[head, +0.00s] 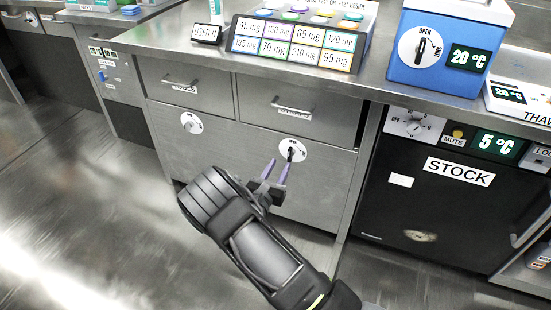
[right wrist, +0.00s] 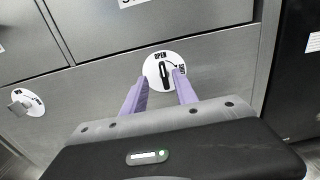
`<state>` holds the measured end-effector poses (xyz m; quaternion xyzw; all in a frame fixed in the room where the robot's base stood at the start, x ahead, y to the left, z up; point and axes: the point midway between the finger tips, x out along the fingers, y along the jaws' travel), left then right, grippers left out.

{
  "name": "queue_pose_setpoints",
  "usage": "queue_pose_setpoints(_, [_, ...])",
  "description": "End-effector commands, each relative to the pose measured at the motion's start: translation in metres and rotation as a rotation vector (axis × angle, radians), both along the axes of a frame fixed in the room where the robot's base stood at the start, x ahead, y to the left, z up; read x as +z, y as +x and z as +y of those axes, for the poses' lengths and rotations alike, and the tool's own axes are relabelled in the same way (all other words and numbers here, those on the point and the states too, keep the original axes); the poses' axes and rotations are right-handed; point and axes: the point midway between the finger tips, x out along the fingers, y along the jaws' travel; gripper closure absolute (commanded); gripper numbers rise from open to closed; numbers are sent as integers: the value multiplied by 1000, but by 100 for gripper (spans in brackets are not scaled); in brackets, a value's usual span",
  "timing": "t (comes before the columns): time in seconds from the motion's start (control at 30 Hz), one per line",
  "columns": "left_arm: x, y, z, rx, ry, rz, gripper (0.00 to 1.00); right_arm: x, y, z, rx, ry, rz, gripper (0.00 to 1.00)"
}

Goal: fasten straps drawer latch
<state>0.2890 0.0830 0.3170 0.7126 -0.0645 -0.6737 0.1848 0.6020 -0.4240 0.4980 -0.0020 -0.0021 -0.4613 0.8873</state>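The straps drawer (head: 295,92) is in the upper right of the steel cabinet and looks shut, with its label partly hidden behind its handle (head: 291,106). Its latch (head: 291,152) is a round white dial with a black knob on the panel below. In the right wrist view the latch dial (right wrist: 163,70) has its knob upright, in line with the word OPEN; an arrow curves right to a second word partly hidden by a finger. My right gripper (head: 279,164) is open and empty, its purple fingers spread in front of the dial. Whether they touch the knob is unclear. My left gripper is not in view.
A second latch dial (head: 191,123) sits at left, under the tools drawer (head: 185,84). The counter (head: 180,38) overhangs the drawers and holds a labelled button panel (head: 293,43) and a blue box (head: 440,55). A black STOCK unit (head: 440,215) stands right. The floor at left is clear.

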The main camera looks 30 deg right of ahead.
Motion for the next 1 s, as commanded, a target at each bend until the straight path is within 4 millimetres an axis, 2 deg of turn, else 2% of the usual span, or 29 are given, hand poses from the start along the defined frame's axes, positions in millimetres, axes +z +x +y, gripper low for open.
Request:
queue_pose_setpoints(0.27, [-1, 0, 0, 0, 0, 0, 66, -1, 1, -4, -5, 4, 0, 65])
queue_pose_setpoints(0.43, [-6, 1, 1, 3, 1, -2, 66, -2, 10, -18, -7, 6, -1, 65])
queue_pose_setpoints(0.73, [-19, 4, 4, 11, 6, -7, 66, -3, 35, -55, -7, 6, -1, 65])
queue_pose_setpoints(1.0, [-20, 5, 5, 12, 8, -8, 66, -1, 43, -65, -5, 5, 2, 65])
